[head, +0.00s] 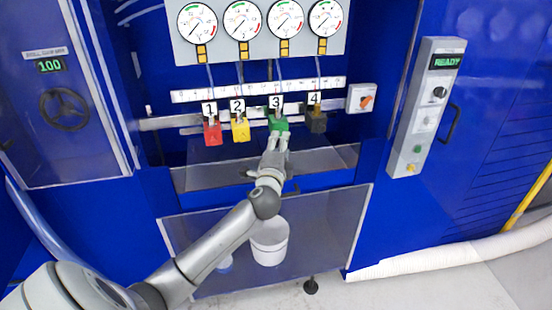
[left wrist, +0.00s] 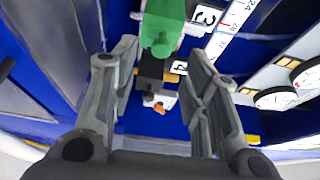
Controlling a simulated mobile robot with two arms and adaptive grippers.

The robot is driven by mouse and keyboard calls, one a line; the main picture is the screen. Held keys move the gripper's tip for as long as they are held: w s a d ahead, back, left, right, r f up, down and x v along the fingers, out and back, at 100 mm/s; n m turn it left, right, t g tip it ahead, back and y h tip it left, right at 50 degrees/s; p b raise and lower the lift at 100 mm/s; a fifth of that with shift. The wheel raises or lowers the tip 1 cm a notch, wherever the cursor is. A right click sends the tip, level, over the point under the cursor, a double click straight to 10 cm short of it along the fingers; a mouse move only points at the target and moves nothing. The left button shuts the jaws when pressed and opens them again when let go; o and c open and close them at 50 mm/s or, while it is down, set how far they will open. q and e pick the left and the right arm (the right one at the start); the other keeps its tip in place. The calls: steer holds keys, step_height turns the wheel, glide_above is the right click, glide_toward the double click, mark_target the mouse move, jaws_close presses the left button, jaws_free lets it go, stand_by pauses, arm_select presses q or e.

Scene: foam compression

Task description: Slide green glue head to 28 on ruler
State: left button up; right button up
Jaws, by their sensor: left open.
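The green glue head (head: 278,124), under the number 3 plate, sits on the rail below the white ruler (head: 258,90). In the left wrist view the green head (left wrist: 162,25) is at the top middle, beyond my fingertips, and part of the ruler (left wrist: 232,22) runs beside it. My left gripper (head: 277,143) reaches up to just below the green head. Its two fingers stand apart in the left wrist view (left wrist: 160,62), with nothing clearly held between them. Exact contact with the head cannot be told. My right gripper is not in view.
The red head (head: 212,134) and yellow head (head: 240,130) sit left of the green one, and the black head (head: 316,122) sits right. Gauges hang above. A clear panel (head: 340,215) and white bucket (head: 269,243) are below. A control box (head: 425,105) stands at right.

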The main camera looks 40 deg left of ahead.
arm_select(q)
steer(key=v, duration=0.7)
steer(key=shift+s+f, duration=0.1)
step_height(320, 180, down, 23)
steer(key=s+d+n+g+h, duration=0.1)
steer(key=g+h, duration=0.2)
steer(key=g, duration=0.1)
steer(key=s+d+f+n+g+h, duration=0.15)
steer(key=s+f, duration=0.25)
steer(key=f, duration=0.5)
steer(key=s+d+f+n+g, duration=0.1)
steer(key=s+f+g, duration=0.1)
steer(key=s+f, duration=0.45)
steer(key=s+d+f+n+g+h, duration=0.1)
steer(key=s+d+f+n+g, duration=0.15)
steer(key=s+f, duration=0.6)
steer(key=s+d+f+n+g+h, duration=0.1)
steer(key=s+d+f+g, duration=0.15)
steer(key=s+f, duration=0.65)
steer(key=s+d+f+n+g+h, duration=0.1)
steer(key=s+d+f, duration=0.2)
steer(key=s, duration=0.6)
steer(key=s+d+f+n+g, duration=0.1)
steer(key=s+f, duration=0.4)
steer(key=s, duration=0.5)
steer(key=d+n, duration=0.1)
steer(key=d, duration=0.1)
steer(key=shift+s+d+h, duration=0.3)
steer(key=shift+d+h, duration=0.05)
